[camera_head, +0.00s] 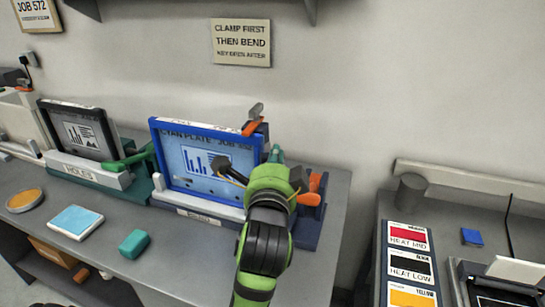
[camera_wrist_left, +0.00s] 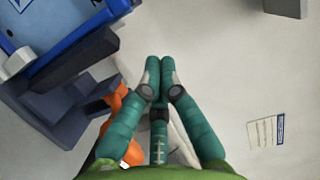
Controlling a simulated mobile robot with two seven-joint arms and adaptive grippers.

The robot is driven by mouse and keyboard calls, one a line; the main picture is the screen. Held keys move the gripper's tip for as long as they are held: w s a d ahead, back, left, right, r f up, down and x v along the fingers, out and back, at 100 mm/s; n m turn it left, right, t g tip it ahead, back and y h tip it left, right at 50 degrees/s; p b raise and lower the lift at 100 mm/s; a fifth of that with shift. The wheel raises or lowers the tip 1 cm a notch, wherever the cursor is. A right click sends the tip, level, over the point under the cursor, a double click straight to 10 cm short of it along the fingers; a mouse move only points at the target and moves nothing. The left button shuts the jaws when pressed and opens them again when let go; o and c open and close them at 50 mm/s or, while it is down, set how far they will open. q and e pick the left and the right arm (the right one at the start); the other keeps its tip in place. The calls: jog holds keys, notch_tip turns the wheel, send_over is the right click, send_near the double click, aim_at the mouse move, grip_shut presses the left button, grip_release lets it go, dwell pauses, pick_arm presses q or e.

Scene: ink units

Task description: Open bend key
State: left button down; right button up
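The blue-framed plate unit (camera_head: 205,165) stands on the grey bench, with a cyan panel marked as a plate job. An orange lever with a grey end (camera_head: 250,127) rises at its upper right corner. Another orange part (camera_head: 312,189) sits low at its right side; I cannot tell which is the bend key. My left gripper (camera_head: 277,153) is at the unit's right edge, mostly hidden behind my green wrist. In the left wrist view its teal fingers (camera_wrist_left: 160,64) are together and hold nothing visible. An orange part (camera_wrist_left: 118,104) lies just left of them, partly covered. My right gripper is not in view.
A dark-framed unit (camera_head: 80,135) with a green handle stands left. A light blue pad (camera_head: 75,222) and a teal block (camera_head: 134,243) lie on the bench front. A wall sign (camera_head: 241,42) hangs above. Colour cards (camera_head: 409,266) lie on the right-hand bench, across a gap.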

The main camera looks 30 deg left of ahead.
aim_at(261, 134)
pick_arm(q)
jog(key=w+a+p, duration=0.2)
jog(key=w+a, duration=0.1)
jog(key=w+a+p, duration=0.2)
jog(key=w+a, duration=0.1)
jog(key=a, duration=0.1)
jog(key=shift+w+a, duration=0.25)
jog(key=shift+w, duration=0.05)
jog(key=shift+s+a+f, duration=0.1)
jog(key=shift+a, duration=0.15)
jog(key=shift+d, duration=0.1)
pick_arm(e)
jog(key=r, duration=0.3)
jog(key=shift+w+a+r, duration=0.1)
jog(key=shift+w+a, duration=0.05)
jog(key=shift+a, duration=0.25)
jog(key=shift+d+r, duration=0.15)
